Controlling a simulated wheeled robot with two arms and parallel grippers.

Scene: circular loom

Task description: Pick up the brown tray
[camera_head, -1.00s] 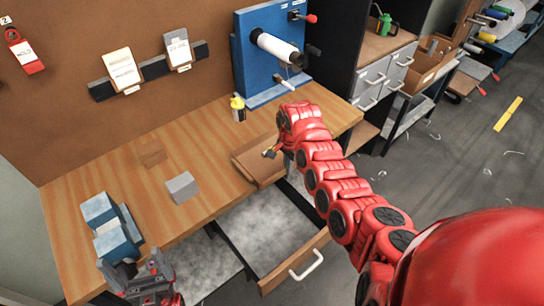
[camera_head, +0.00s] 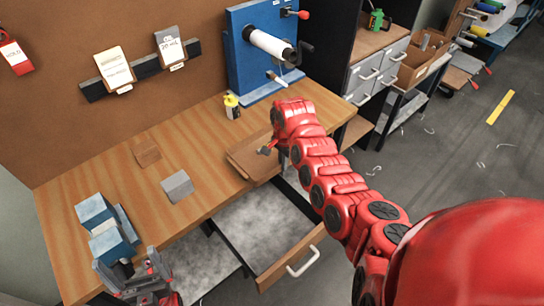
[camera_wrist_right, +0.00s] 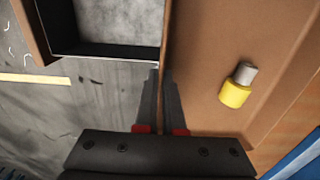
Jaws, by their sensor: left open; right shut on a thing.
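The brown tray (camera_head: 247,162) is at the front right edge of the wooden workbench, partly hidden behind my right gripper (camera_head: 268,150). In the right wrist view, the brown tray (camera_wrist_right: 205,50) fills the right side, and my right gripper (camera_wrist_right: 162,75) is shut on its thin side wall, one finger on each side. A small yellow and grey cylinder (camera_wrist_right: 236,92) lies inside the tray. I cannot tell whether the tray is clear of the bench. My left gripper (camera_head: 137,275) is open and empty at the lower left, close to the blue and grey block-like device.
The workbench (camera_head: 100,175) also bears a grey block (camera_head: 177,186), a small brown block (camera_head: 146,153), a yellow-topped bottle (camera_head: 232,107), the blue device (camera_head: 100,222) and a blue winder (camera_head: 245,70). An open drawer (camera_head: 290,258) juts out below the tray.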

